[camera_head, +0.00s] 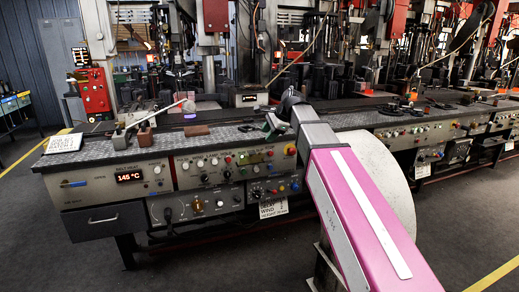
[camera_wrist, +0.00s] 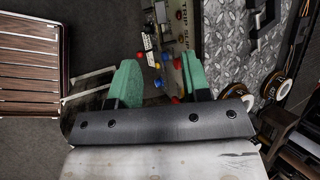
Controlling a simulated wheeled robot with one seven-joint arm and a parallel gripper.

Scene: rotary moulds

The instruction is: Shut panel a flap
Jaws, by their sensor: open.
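My gripper (camera_wrist: 158,75) has green fingers, spread apart with nothing held between them. In the head view my gripper (camera_head: 272,124) is at the bench's front top edge, partly hidden by my arm. The control panel (camera_head: 225,165) on the bench front carries knobs, coloured buttons and a red 145 °C display. In the wrist view, part of a control panel (camera_wrist: 188,55) with red, yellow and blue buttons shows beyond and between the fingers. I cannot tell which part is the panel a flap or how far open it stands; my arm hides part of the bench front.
The long bench's dark top (camera_head: 95,150) carries brown blocks (camera_head: 197,131) and a lever. A closed drawer (camera_head: 103,220) is at its lower left. A wood-slatted surface (camera_wrist: 28,60) is left in the wrist view. Floor in front of the bench's left part is clear.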

